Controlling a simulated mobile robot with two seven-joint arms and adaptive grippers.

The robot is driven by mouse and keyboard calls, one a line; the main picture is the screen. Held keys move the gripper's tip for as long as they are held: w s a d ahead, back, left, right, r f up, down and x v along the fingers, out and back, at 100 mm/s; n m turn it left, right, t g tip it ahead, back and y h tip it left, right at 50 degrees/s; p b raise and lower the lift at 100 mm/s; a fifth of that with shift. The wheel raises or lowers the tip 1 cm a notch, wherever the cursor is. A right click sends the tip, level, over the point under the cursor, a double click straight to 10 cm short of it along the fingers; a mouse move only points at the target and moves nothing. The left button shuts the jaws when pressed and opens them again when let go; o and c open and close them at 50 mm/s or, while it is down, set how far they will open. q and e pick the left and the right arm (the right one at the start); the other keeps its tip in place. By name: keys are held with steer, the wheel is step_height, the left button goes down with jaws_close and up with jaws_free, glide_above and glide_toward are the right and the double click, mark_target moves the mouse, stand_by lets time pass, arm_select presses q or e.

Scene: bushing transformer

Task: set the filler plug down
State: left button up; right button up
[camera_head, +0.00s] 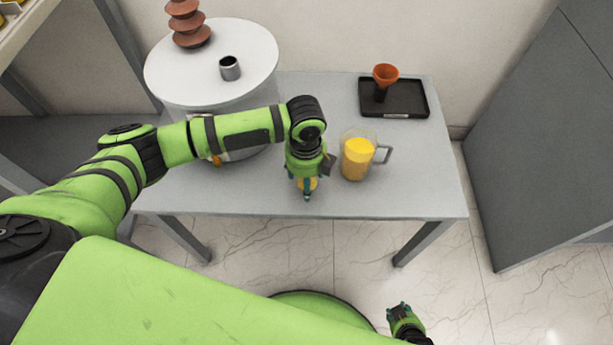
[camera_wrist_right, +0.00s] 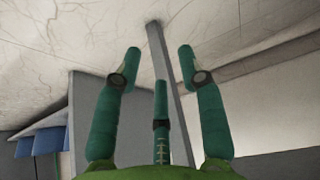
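The filler plug (camera_head: 311,183) is a small yellow piece, seen between the teal fingers of my left gripper (camera_head: 305,188), near the front edge of the grey table (camera_head: 420,190). The gripper points down and appears closed around it. The fingers hide much of the plug, and I cannot tell whether it touches the table. My right gripper (camera_head: 401,310) is low in front of the table, away from the plug. In the right wrist view its fingers (camera_wrist_right: 155,75) are spread with nothing between them.
A transformer with a round white top (camera_head: 180,75), an open grey filler neck (camera_head: 230,68) and a brown ribbed bushing (camera_head: 188,22) stands at left. A jug of yellow liquid (camera_head: 357,158) is close right of my left gripper. An orange funnel (camera_head: 385,75) is on a black tray (camera_head: 408,98).

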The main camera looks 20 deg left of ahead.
steer(key=shift+s, duration=0.1)
arm_select(q)
step_height(320, 180, up, 5)
steer(key=shift+r+p, duration=0.1)
steer(key=shift+p, duration=0.4)
step_height(320, 180, up, 7)
steer(key=p, duration=0.1)
arm_select(e)
steer(key=shift+g, duration=0.7)
steer(key=s, duration=0.5)
steer(key=shift+s+d, duration=0.2)
steer(key=shift+s, duration=0.15)
